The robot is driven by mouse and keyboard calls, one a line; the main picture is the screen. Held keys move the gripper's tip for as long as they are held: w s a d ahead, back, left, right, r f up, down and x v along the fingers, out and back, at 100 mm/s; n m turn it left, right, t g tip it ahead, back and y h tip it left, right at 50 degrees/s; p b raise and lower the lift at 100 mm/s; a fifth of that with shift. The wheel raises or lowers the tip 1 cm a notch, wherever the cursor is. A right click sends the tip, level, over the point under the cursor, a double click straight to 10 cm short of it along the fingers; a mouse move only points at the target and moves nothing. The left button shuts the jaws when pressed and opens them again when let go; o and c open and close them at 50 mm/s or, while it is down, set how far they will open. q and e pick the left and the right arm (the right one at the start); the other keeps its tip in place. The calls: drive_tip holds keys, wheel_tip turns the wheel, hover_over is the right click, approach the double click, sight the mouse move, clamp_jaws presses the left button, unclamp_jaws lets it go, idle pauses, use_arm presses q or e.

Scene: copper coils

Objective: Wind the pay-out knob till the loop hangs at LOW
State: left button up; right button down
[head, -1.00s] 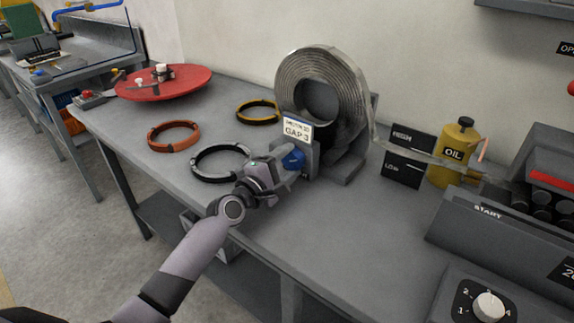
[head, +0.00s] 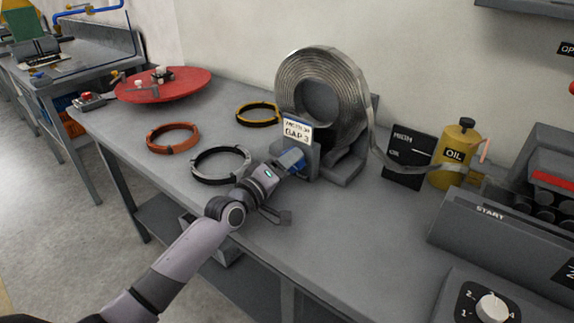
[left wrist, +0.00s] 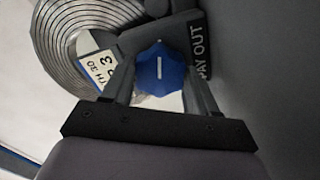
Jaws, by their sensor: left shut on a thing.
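The blue pay-out knob (head: 297,157) sits on the front of the coil stand, beside the words PAY OUT in the left wrist view (left wrist: 159,72). My left gripper (head: 287,163) is shut on the knob, with one finger on each side of it. The metal coil (head: 294,75) stands upright. Its strip (head: 386,163) comes down on the right side of the coil and sags in a loop across the black HIGH/LOW board (head: 403,180). The loop crosses low on the board, near the LOW mark, which is hard to read. My right gripper is not in view.
A yellow oil can (head: 452,150) stands right of the board. A grey START machine (head: 480,225) and a dial box (head: 470,290) are at the right. The front bench middle is clear.

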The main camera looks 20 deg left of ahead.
use_arm(q)
drive_tip(key=shift+r+m, duration=0.1)
drive_tip(key=shift+m, duration=0.3)
drive_tip(key=o, duration=1.1)
drive_tip(key=shift+c, duration=0.2)
drive_tip(key=shift+v, duration=3.6)
